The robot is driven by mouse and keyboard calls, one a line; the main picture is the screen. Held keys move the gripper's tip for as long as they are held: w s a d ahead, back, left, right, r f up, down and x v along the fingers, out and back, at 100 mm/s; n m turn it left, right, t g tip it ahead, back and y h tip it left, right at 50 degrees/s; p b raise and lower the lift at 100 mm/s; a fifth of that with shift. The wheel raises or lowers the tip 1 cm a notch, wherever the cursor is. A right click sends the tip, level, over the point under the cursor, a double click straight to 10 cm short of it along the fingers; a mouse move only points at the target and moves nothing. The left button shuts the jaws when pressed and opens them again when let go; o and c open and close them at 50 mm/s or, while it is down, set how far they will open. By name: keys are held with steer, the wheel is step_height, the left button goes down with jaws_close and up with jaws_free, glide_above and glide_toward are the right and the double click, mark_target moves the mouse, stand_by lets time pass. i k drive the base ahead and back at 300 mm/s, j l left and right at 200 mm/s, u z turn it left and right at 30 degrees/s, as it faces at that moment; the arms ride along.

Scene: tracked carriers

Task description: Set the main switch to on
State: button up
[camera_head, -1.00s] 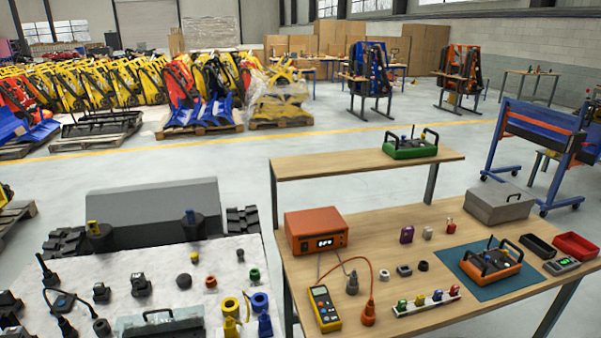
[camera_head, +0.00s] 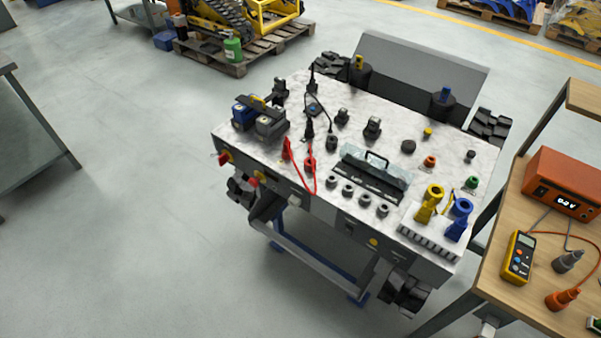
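The tracked carrier (camera_head: 309,88) stands in the middle of the view, its light, speckled top facing up. A red knob on a yellow base (camera_head: 225,157), which looks like the main switch, sits on its front side near the left corner. The knob is small, and I cannot tell whether it is set to on or off. A second yellow and red part (camera_head: 259,177) sits right of it on the same side. My gripper is not in view.
A blue and grey connector block (camera_head: 258,118), a red cable (camera_head: 313,181) and several plugs sit on the carrier. A wooden workbench (camera_head: 490,283) with an orange power supply (camera_head: 562,183) and a yellow meter (camera_head: 518,257) is at right. The floor at left (camera_head: 120,220) is clear.

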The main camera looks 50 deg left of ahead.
mark_target(223, 159)
steer(key=u, duration=2.4)
